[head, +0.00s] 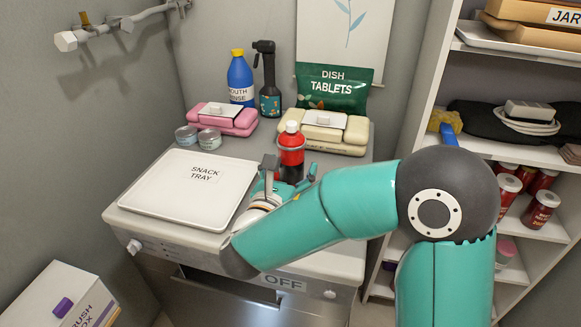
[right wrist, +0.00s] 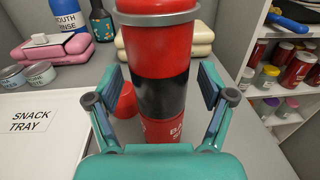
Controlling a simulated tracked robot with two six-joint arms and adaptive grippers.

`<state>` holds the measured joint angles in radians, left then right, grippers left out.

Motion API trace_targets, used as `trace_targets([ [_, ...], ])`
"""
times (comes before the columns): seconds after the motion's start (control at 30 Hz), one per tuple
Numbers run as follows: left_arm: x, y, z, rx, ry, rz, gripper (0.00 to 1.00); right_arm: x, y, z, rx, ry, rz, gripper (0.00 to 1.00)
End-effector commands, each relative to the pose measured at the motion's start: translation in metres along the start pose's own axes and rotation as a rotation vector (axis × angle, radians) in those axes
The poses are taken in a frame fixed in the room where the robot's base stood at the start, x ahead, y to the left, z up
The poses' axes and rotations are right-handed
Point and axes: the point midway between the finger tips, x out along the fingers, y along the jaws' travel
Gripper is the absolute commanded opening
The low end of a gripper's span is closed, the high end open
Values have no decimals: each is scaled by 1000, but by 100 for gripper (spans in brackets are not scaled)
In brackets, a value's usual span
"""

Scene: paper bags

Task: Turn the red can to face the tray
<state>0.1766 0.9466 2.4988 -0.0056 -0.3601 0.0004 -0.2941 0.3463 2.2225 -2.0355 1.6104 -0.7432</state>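The red can (head: 291,142) stands upright on the counter, right of the snack tray (head: 152,205). It has a pale top and a dark band, and its lower part is hidden by my right gripper in the head view. In the right wrist view the can (right wrist: 163,52) shows a silver ring, a black band and partly hidden pale lettering low down on the side towards the camera. My right gripper (right wrist: 163,85) is open, with one finger on each side of the can and small gaps visible. The tray also shows in the right wrist view (right wrist: 62,142). My left gripper is not in view.
Behind the can are a cream container (head: 322,132) and a green dish tablets bag (head: 335,88). A pink container (head: 222,118), small tins (head: 209,140), a mouth rinse bottle (head: 240,80) and a spray bottle (head: 267,82) stand behind the tray. Shelves (head: 520,145) rise at right.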

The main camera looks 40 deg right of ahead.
Motion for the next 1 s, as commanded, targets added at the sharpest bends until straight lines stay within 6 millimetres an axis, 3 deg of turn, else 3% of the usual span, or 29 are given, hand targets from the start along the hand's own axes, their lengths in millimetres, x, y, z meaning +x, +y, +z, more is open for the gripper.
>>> trace_targets([
  [0.33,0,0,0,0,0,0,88,-12,2,-1,-1,2,4,81],
  [0.8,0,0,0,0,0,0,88,-99,2,-1,-2,0,7,81],
  [1.0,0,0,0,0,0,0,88,-118,2,-1,-1,0,3,81],
])
